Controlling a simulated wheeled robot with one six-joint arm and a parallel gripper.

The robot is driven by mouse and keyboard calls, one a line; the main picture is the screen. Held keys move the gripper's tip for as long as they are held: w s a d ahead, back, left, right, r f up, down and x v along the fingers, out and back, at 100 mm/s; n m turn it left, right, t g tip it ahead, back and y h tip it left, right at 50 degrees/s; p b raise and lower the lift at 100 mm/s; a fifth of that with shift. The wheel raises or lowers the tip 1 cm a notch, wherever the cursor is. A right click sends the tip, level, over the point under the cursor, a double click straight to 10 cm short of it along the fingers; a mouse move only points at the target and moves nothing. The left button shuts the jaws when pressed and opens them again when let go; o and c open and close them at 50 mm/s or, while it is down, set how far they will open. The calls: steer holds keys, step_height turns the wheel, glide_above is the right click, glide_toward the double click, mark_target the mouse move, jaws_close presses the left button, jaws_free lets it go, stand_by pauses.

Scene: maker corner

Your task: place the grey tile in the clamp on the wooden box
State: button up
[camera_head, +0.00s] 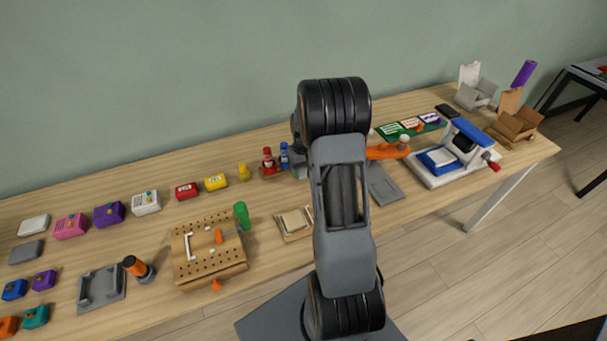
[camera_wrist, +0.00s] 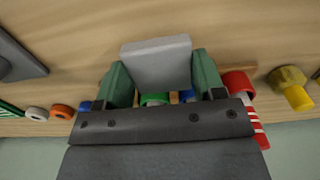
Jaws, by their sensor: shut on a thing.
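My gripper (camera_wrist: 160,72), with its two green fingers, is shut on the light grey tile (camera_wrist: 157,58) in the wrist view. The tile sticks out past the fingertips, above the table. In the head view my arm hides both gripper and tile. The wooden box (camera_head: 184,268), with a holed top, stands on the table left of my arm. A clamp with an orange part (camera_head: 219,236) and pale bars sits on its top; an orange knob (camera_head: 216,285) shows at its front. No tile shows in the clamp. The box does not show in the wrist view.
A green-topped tool (camera_head: 242,214) stands right beside the box, and a small wooden tray (camera_head: 294,222) lies further right. Red (camera_wrist: 238,82) and yellow (camera_wrist: 291,88) items stand near the gripper. A grey plate (camera_head: 383,186) lies right of my arm.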

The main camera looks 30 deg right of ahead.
mark_target(304, 168)
steer(key=shift+w+d+f, duration=0.15)
steer(key=shift+f, duration=1.7)
steer(key=shift+f, duration=0.15)
steer(key=o, duration=0.4)
steer(key=shift+f, duration=0.1)
steer(key=o, duration=0.5)
